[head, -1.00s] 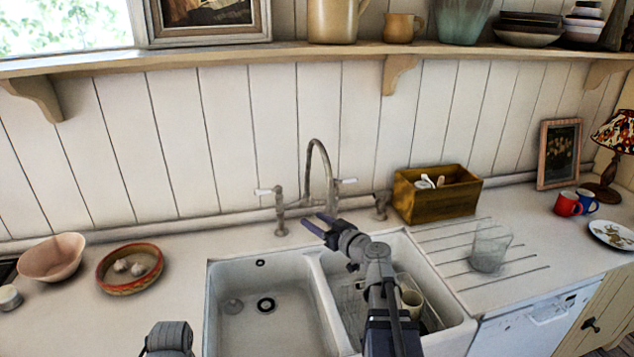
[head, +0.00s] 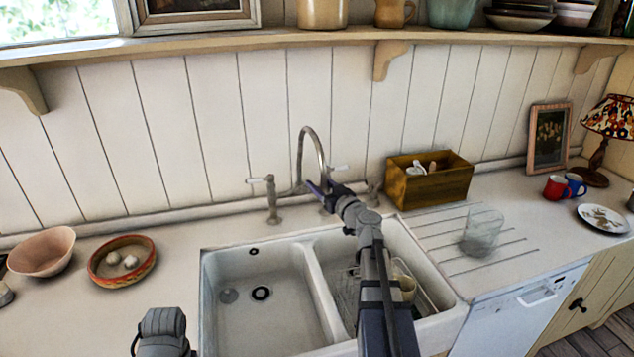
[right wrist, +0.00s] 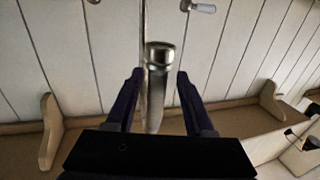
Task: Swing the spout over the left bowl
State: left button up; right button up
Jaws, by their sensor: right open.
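The metal spout (head: 307,131) arches up from the bridge tap behind the double sink. Its outlet end hangs down on the right, near the divider and the right bowl (head: 395,245). The left bowl (head: 262,318) is empty, with its dark drain showing. My right gripper (head: 322,188) is open at the spout's hanging end. In the right wrist view, the spout (right wrist: 158,62) stands between the two parted fingers (right wrist: 159,80), with gaps on both sides. In the head view, the gripper partly hides the spout's end.
White-ended tap levers (head: 340,168) flank the spout. A wooden box (head: 428,187) stands behind the ridged drainer, which holds a glass (head: 482,232). A rack and a cream mug (head: 405,286) are in the right bowl. A red-rimmed dish (head: 122,262) is left of the sink.

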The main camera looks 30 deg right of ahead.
jog(key=shift+w, duration=0.9)
grip_shut()
jog(key=shift+a, duration=0.1)
dwell(0.7)
